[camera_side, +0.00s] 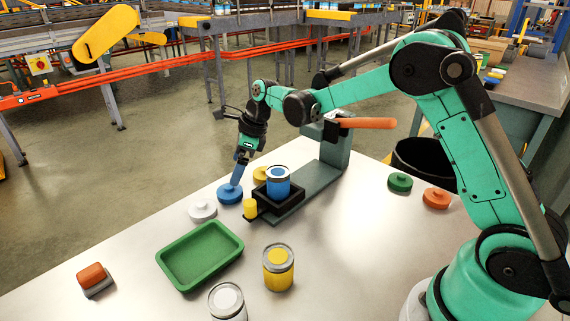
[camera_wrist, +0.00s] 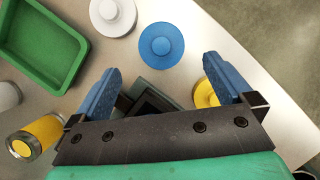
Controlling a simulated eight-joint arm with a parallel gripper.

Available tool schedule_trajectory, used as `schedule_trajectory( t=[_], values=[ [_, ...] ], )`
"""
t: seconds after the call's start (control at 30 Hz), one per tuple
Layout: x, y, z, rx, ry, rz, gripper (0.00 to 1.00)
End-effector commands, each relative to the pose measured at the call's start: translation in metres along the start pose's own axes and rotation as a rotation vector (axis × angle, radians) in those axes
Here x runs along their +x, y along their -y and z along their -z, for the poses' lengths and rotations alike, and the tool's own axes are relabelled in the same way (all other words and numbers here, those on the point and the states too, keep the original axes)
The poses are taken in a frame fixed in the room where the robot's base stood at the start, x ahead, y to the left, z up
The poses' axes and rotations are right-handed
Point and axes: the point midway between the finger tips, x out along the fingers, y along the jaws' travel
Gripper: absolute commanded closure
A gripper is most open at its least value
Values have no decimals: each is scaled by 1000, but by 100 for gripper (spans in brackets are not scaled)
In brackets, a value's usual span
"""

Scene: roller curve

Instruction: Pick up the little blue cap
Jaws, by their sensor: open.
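The little blue cap (camera_side: 229,195) is a flat disc with a raised knob, lying on the pale table near its far edge. In the wrist view the blue cap (camera_wrist: 161,45) lies just beyond the fingertips, roughly centred between them. My gripper (camera_side: 237,182) points down with its blue fingers close to the cap; from the side I cannot tell whether they touch it. In the wrist view my gripper (camera_wrist: 162,70) is open, with its fingers wide apart and nothing held.
A white cap (camera_side: 203,210) and a yellow cap (camera_side: 261,174) lie close by the blue one. The press (camera_side: 310,182) with a blue can (camera_side: 278,183) stands to the right. A green tray (camera_side: 200,255) and a yellow can (camera_side: 278,268) are nearer the front.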

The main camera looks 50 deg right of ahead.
Motion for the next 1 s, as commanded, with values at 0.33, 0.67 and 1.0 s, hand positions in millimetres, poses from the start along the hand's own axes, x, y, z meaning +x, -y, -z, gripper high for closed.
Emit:
schedule_trajectory(
  t=[0.33, 0.67, 1.0],
  values=[
    [39, 2, 0, 52, 0, -9, 0],
    [62, 2, 0, 51, 1, -8, 0],
    [62, 2, 0, 51, 0, -8, 40]
  ],
)
